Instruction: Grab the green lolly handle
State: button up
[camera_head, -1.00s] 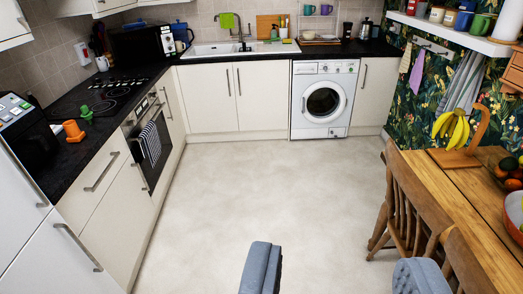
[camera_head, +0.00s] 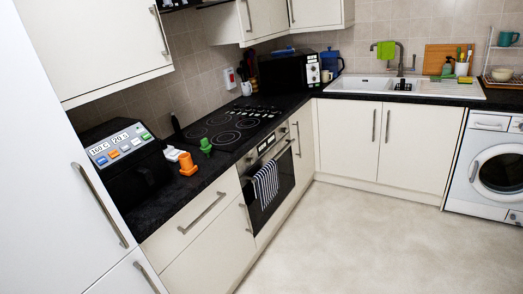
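The small green lolly handle (camera_head: 205,147) stands on the black worktop at left of centre, near the front edge and just before the hob. A similar orange piece (camera_head: 187,164) stands beside it, nearer to me, and a white piece (camera_head: 173,154) sits behind the orange one. The green piece looks upright and apart from the orange one. My gripper is out of view.
A dark appliance with coloured buttons (camera_head: 122,146) stands left of the pieces. The hob (camera_head: 231,126) lies beyond them. A tall white cabinet (camera_head: 62,130) and wall cupboards (camera_head: 95,40) flank the worktop. The floor (camera_head: 350,235) is clear.

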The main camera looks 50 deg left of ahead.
aim_at(206, 147)
jog(key=u, duration=0.2)
jog(key=i, duration=1.25)
jog(key=u, duration=0.6)
jog(key=i, duration=1.3)
jog(key=u, duration=0.6)
jog(key=i, duration=0.8)
jog(key=u, duration=0.25)
